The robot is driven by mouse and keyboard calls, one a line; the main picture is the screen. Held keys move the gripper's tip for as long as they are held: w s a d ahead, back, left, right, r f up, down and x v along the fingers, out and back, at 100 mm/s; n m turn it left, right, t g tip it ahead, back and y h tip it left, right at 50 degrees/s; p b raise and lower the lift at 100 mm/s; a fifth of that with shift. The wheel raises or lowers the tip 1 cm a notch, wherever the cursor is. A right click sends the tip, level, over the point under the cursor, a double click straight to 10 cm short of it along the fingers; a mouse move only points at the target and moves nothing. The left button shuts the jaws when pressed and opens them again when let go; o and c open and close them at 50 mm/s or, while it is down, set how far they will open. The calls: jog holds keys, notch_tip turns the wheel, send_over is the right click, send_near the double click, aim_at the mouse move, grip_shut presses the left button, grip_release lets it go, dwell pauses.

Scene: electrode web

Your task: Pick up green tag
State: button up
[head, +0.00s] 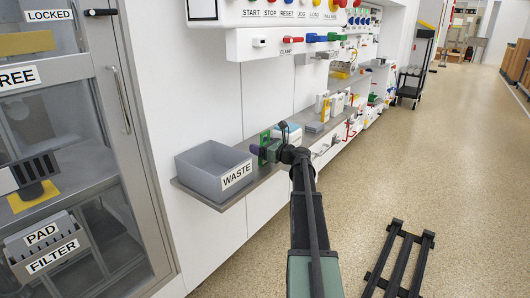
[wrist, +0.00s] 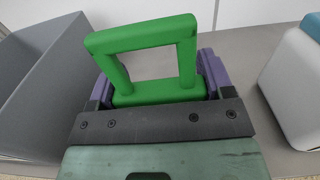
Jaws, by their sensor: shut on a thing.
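The green tag (wrist: 142,36), a square green frame with an open middle, stands up between the two purple fingers of my gripper (wrist: 158,85) in the wrist view. My gripper is shut on the tag's lower part. In the head view the green tag (head: 264,147) shows at the end of my arm, above the grey shelf and just right of the waste bin. My gripper (head: 262,151) is partly hidden there by my own wrist. I cannot tell whether the tag touches the shelf.
The grey bin labelled WASTE (head: 208,170) stands close on the left. A white box with a teal top (wrist: 299,75) is close on the right. More small items line the shelf (head: 232,192) farther along. A glass-door cabinet (head: 125,100) is at left.

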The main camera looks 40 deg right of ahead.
notch_tip(320, 180, up, 20)
jog(key=p, duration=2)
notch_tip(320, 180, down, 20)
jog(key=b, duration=2)
jog(key=shift+f, duration=0.1)
jog(key=shift+r, duration=0.3)
jog(key=shift+f, duration=0.25)
jog(key=o, duration=1.1)
jog(key=shift+c, duration=0.2)
jog(key=shift+r, duration=0.1)
